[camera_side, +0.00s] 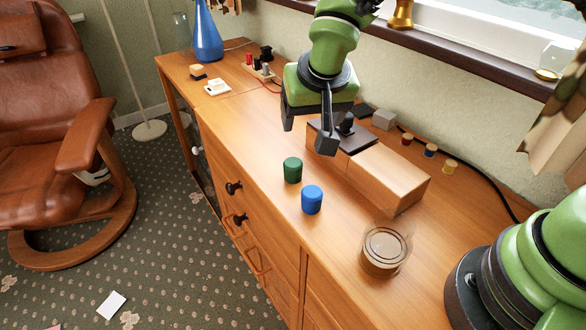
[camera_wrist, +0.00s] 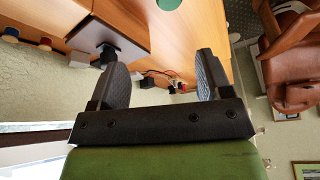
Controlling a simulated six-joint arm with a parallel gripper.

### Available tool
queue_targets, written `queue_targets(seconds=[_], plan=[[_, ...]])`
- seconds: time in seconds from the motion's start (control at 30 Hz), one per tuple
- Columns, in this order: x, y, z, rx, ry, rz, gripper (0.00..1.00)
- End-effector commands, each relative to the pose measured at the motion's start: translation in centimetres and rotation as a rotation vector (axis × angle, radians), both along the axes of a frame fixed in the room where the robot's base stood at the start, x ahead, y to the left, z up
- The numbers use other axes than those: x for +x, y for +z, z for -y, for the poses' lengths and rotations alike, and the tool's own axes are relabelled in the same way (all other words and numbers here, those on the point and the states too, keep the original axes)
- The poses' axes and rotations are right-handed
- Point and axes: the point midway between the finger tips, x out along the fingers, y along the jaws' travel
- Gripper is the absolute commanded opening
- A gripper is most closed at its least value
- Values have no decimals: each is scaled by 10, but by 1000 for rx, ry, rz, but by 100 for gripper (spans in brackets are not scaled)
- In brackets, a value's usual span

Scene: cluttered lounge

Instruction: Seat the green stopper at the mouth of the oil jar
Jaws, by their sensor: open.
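The green stopper (camera_side: 292,170) stands upright on the wooden cabinet top, left of and just behind a blue stopper (camera_side: 312,199). A green round edge, likely the green stopper (camera_wrist: 168,3), shows at the top of the wrist view. The oil jar (camera_side: 384,252) is a clear glass jar near the cabinet's front right; no stopper shows on its mouth. My gripper (camera_side: 307,132) is open and empty, above the cabinet top and behind the green stopper. Its two fingers (camera_wrist: 160,68) are spread wide in the wrist view with nothing between them.
A long wooden box (camera_side: 390,180) with a dark plate and black knob lies right of the stoppers. Small spools (camera_side: 430,151) stand along the wall. A blue vase (camera_side: 206,38) and small items stand at the far end. The cabinet top (camera_side: 250,125) left of my gripper is clear.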

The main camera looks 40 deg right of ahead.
Motion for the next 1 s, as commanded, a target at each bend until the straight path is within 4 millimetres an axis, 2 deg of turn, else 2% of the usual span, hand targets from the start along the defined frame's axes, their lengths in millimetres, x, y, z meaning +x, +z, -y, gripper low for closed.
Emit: queue_targets(seconds=[0.03, 0.1, 0.2, 0.5, 0.77, 1.0], plan=[[3, -17, -7, -9, 11, -13, 72], [7, -34, -14, -13, 17, -18, 72], [9, -48, -20, -15, 22, -22, 72], [22, -86, -16, -16, 21, -24, 72], [31, -105, -11, -16, 22, -23, 72], [44, -136, -4, -16, 22, -24, 72]])
